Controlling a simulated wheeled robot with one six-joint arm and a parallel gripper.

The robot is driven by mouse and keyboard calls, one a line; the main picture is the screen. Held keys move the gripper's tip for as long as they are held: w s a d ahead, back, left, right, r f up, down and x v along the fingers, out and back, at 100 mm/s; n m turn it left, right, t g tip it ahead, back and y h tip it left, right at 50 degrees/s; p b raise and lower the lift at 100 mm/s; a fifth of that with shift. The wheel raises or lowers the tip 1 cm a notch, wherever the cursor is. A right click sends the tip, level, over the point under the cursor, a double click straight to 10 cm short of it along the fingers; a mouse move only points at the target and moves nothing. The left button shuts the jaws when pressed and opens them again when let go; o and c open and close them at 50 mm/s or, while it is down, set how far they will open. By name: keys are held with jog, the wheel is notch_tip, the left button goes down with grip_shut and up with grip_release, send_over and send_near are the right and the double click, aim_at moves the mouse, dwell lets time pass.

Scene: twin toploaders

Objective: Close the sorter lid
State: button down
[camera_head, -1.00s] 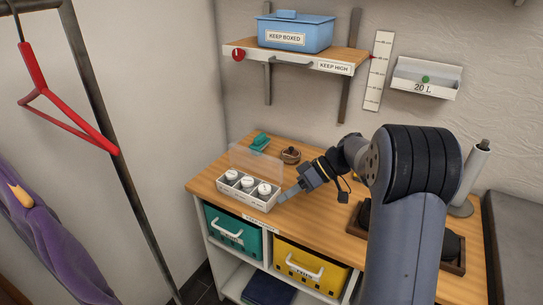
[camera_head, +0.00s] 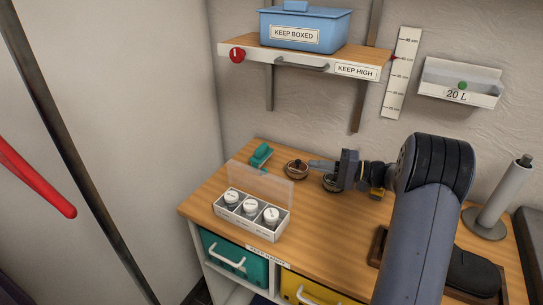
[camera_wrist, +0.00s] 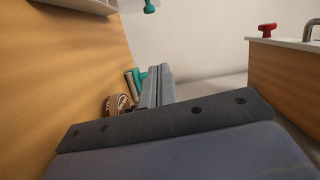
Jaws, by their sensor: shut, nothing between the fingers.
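The sorter (camera_head: 250,226) is a white box on the wooden counter, with white-capped jars in its three compartments. Its clear lid (camera_head: 262,184) stands raised along the back edge, so the sorter is open. My gripper (camera_head: 312,164) is shut and empty. It points left above the back of the counter, behind and to the right of the lid, apart from it. In the wrist view its closed fingers (camera_wrist: 158,82) reach toward a teal object. A white edge with a teal knob (camera_wrist: 150,6) is cut off at the top there; I cannot tell if it is the sorter.
A teal object (camera_head: 261,155) and a round brown tin (camera_head: 296,170) sit behind the lid, near my fingers. A shelf (camera_head: 300,58) with a blue box (camera_head: 305,30) hangs above.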

aim_at(261, 182)
jog(key=a+p, duration=0.3)
jog(key=a, duration=0.8)
jog(key=shift+w+a+f, duration=0.15)
jog(key=shift+w+a, duration=0.15)
jog(key=shift+a, duration=0.05)
jog(key=shift+s+a+f+n+b, duration=0.1)
jog(key=shift+n+b, duration=0.2)
jog(key=shift+b, duration=0.1)
jog(key=shift+s+b, duration=0.1)
jog(key=shift+b, duration=0.25)
